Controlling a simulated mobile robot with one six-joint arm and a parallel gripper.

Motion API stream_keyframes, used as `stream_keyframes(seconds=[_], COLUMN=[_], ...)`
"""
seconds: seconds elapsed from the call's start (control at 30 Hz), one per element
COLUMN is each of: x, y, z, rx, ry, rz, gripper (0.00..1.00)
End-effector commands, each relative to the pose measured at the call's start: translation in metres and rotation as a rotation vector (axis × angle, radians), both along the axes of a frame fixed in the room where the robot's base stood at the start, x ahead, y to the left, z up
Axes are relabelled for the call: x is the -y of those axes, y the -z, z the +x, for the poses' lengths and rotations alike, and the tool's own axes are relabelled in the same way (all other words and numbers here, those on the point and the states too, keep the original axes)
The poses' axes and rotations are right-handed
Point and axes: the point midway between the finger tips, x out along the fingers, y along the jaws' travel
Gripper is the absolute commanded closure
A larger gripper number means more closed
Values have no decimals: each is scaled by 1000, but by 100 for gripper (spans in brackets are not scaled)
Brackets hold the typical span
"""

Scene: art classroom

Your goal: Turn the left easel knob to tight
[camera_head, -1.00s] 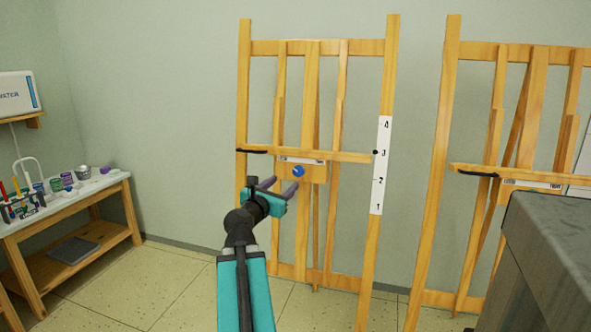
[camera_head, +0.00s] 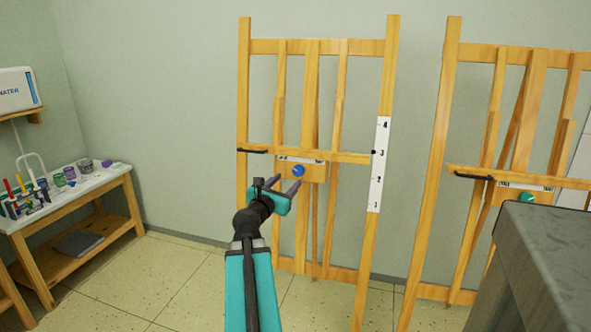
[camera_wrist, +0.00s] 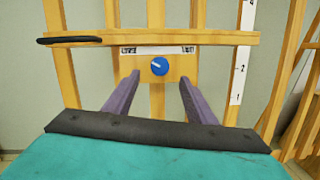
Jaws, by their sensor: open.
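The left easel (camera_head: 312,75) is a wooden frame standing by the wall. Its blue round knob (camera_head: 298,171) sits on a wooden block just under the horizontal ledge (camera_head: 345,157). In the wrist view the knob (camera_wrist: 160,66) has a pale pointer mark and lies ahead, between the lines of my fingers. A label strip (camera_wrist: 157,50) above it is too small to read. My gripper (camera_head: 282,187) is open and empty, in front of and slightly below the knob, apart from it. In the wrist view its two purple fingers (camera_wrist: 160,95) are spread wide.
A second easel (camera_head: 446,130) with a green knob (camera_head: 527,198) stands to the right. A grey-topped table (camera_head: 555,228) is at the lower right. A paint bench (camera_head: 120,176) stands at the left. A numbered scale (camera_head: 379,165) is on the left easel's right post.

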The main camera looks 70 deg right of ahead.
Motion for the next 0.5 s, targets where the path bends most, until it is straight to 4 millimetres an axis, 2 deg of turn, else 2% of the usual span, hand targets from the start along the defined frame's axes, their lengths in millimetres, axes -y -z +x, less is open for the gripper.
stream_keyframes(seconds=[0.23, 0.5], x=[7, 35], y=[-2, 1], z=[0, 0], rx=[-1, 0], ry=[-1, -1], rz=[3, 2], gripper=[49, 49])
